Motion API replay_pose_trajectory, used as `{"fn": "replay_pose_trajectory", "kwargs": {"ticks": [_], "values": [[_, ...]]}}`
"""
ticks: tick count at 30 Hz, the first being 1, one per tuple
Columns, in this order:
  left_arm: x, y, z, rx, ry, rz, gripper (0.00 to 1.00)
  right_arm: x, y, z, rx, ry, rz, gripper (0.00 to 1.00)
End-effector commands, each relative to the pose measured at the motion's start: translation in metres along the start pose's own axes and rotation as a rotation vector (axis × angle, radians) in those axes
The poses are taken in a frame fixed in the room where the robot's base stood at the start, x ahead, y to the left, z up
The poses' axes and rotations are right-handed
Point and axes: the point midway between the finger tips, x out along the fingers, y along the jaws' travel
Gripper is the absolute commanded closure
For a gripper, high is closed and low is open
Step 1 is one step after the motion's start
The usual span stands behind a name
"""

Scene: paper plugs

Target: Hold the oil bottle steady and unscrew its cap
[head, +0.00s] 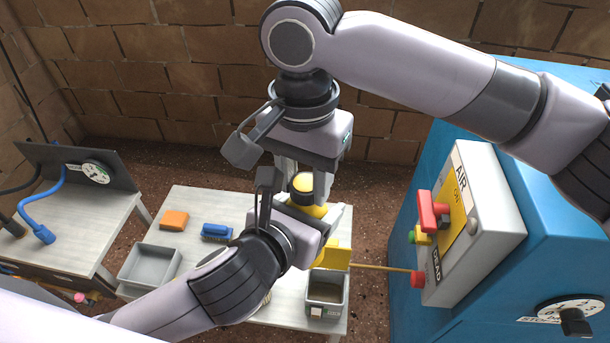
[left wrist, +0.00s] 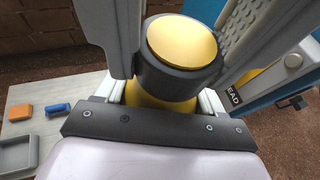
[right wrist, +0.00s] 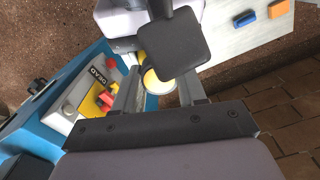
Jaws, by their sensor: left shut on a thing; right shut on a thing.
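The oil bottle (head: 312,210) is yellow and stands held above the table, its lower part largely hidden by my left gripper (head: 307,216). Its cap (head: 303,182) has a yellow top and a dark rim; it also shows in the left wrist view (left wrist: 181,44) and the right wrist view (right wrist: 157,82). My left gripper is shut on the bottle's body below the cap. My right gripper (head: 304,176) comes from above and is shut on the cap, one finger on each side. The cap sits on the bottle's neck; I cannot tell whether it is loosened.
On the pale table (head: 190,240) lie an orange block (head: 174,220), a blue brush (head: 216,231), a grey tray (head: 150,265) and a grey bin (head: 325,290). A blue machine (head: 510,250) with a control box (head: 480,220) stands close on the right. A side table (head: 90,215) is left.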

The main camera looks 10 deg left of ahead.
Motion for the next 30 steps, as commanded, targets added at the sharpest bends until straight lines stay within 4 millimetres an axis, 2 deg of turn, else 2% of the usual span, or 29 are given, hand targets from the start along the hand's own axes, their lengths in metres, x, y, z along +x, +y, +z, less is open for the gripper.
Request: {"fn": "replay_pose_trajectory", "kwargs": {"ticks": [1, 9, 21, 22, 23, 24, 30], "values": [[-0.0029, -0.0092, -0.0002, 0.001, -0.001, -0.029, 1.00, -0.0017, -0.0048, -0.0005, -0.074, 0.006, -0.022, 0.96], [-0.0029, -0.0093, 0.0000, 0.001, -0.002, -0.029, 1.00, -0.0022, -0.0048, 0.0009, -0.396, 0.011, -0.022, 0.96], [-0.0027, -0.0093, 0.0000, 0.001, -0.002, -0.029, 1.00, -0.0023, -0.0050, 0.0017, -0.446, 0.012, -0.022, 0.96], [-0.0027, -0.0093, 0.0000, 0.001, -0.002, -0.029, 1.00, -0.0023, -0.0049, 0.0017, -0.446, 0.012, -0.021, 0.50], [-0.0026, -0.0091, 0.0001, 0.001, -0.002, -0.028, 1.00, -0.0023, -0.0048, 0.0018, -0.446, 0.012, -0.021, 0.40], [-0.0025, -0.0086, 0.0001, 0.001, -0.002, -0.026, 1.00, -0.0022, -0.0046, 0.0017, -0.446, 0.011, -0.020, 0.34], [-0.0017, -0.0059, -0.0002, 0.001, -0.001, -0.018, 1.00, -0.0014, -0.0033, 0.0015, -0.445, 0.009, -0.015, 0.34]]}}
